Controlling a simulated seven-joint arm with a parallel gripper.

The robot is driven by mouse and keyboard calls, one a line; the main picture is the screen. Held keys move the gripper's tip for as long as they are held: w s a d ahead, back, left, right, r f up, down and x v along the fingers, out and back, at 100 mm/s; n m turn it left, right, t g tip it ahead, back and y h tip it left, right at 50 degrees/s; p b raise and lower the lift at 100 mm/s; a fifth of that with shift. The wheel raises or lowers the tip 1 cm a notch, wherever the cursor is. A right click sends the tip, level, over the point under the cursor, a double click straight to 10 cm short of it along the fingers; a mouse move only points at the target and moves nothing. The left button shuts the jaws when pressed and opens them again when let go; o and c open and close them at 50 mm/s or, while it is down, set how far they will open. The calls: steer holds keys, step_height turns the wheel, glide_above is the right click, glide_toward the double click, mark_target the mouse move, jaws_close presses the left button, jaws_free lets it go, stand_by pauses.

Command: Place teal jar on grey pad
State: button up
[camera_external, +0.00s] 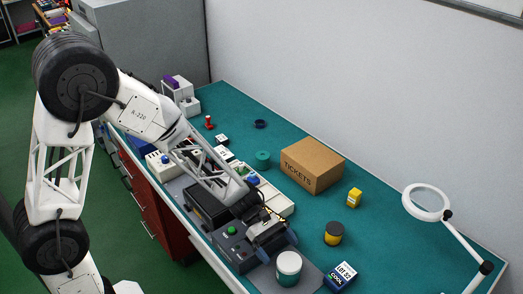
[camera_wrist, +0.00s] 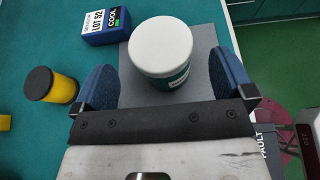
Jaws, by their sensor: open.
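The teal jar (camera_external: 289,269) with a white lid stands upright on the grey pad (camera_external: 312,277) near the front of the bench. In the wrist view the jar (camera_wrist: 160,58) shows its white lid and a strip of teal side, with the grey pad (camera_wrist: 207,42) around its base. My gripper (camera_external: 278,248) is open just behind the jar. In the wrist view its blue fingers stand to the left and right of the jar, with visible gaps; my gripper (camera_wrist: 162,64) holds nothing. The jar's near lower side is partly hidden.
A blue labelled box (camera_wrist: 107,25) and a yellow jar with a dark lid (camera_wrist: 50,86) stand left of the pad in the wrist view. A cardboard box (camera_external: 312,166), a yellow block (camera_external: 354,197) and a magnifier lamp (camera_external: 427,202) stand farther off. A dark control box (camera_external: 236,246) is beside my gripper.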

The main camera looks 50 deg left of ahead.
steer(key=shift+v, duration=3.35)
steer(key=shift+s, duration=0.1)
steer(key=shift+s+r+m, duration=0.4)
steer(key=s+a+r+m+t+y, duration=0.1)
steer(key=s+a+r+m+y, duration=0.2)
steer(key=s, duration=0.4)
steer(key=s+a+r+m+y, duration=0.4)
steer(key=s+r+m+y, duration=0.2)
steer(key=s+m, duration=0.1)
steer(key=s+a+r+m+t+y, duration=0.1)
steer(key=s+a+r+m+y, duration=0.2)
steer(key=s+m, duration=0.4)
steer(key=shift+s+a+r+t+y, duration=0.25)
steer(key=shift+r+t+y, duration=0.05)
steer(key=shift+r+y, duration=0.45)
